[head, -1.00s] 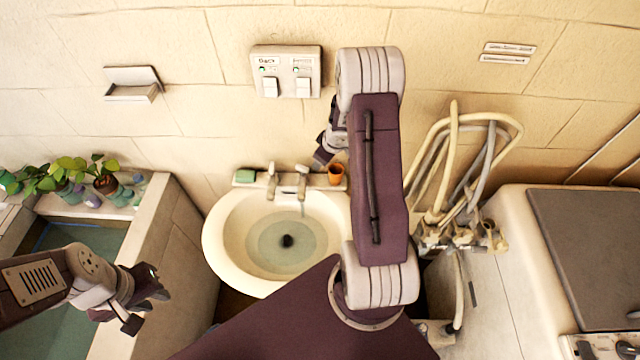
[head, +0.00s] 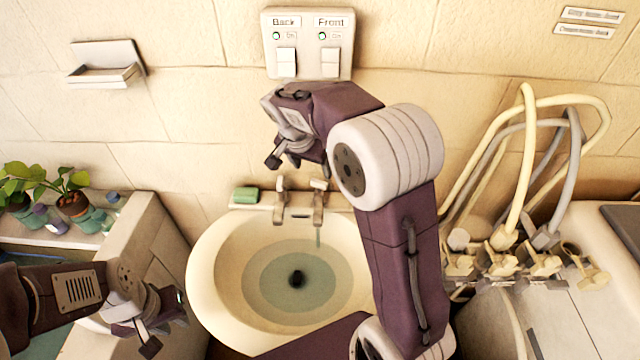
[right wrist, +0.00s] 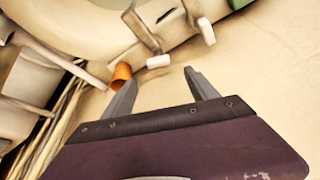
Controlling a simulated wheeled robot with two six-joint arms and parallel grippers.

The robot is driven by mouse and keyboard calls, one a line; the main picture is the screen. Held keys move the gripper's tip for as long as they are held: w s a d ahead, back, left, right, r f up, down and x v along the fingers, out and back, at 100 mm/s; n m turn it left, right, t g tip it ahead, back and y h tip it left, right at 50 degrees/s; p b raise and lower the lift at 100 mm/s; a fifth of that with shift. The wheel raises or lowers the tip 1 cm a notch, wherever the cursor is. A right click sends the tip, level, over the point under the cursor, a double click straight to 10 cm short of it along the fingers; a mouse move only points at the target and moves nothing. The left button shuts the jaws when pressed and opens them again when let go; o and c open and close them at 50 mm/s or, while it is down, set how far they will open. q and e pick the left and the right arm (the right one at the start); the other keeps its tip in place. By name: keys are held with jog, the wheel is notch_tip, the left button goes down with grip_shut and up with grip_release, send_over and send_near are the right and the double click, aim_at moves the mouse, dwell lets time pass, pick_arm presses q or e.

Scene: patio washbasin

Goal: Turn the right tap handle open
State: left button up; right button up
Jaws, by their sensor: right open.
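The right tap handle (head: 319,186) has a pale tip and stands on the basin's back rim, right of the left tap handle (head: 281,184). A thin bluish line hangs below the right tap. In the right wrist view the right tap handle (right wrist: 158,62) lies just beyond my open right gripper (right wrist: 160,78), in line with the gap between its fingers, not touching. In the head view my right gripper (head: 284,161) is above and behind the taps, near the wall. My left gripper (head: 165,335) looks open and empty, left of the basin (head: 208,245).
A green sponge (head: 245,195) lies left of the taps. An orange cup (right wrist: 121,75) stands beside the right tap; my right arm hides it in the head view. A switch box (head: 307,45) is on the wall above. Hoses (head: 527,150) and valves stand at right.

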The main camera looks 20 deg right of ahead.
aim_at(319, 182)
jog(key=x, duration=0.7)
jog(key=shift+d+f, duration=0.2)
jog(key=shift+f, duration=0.15)
jog(key=shift+w+d+f, duration=0.1)
jog(key=shift+d+f, duration=0.1)
jog(key=shift+f, duration=0.25)
pick_arm(q)
jog(key=shift+s+r, duration=0.2)
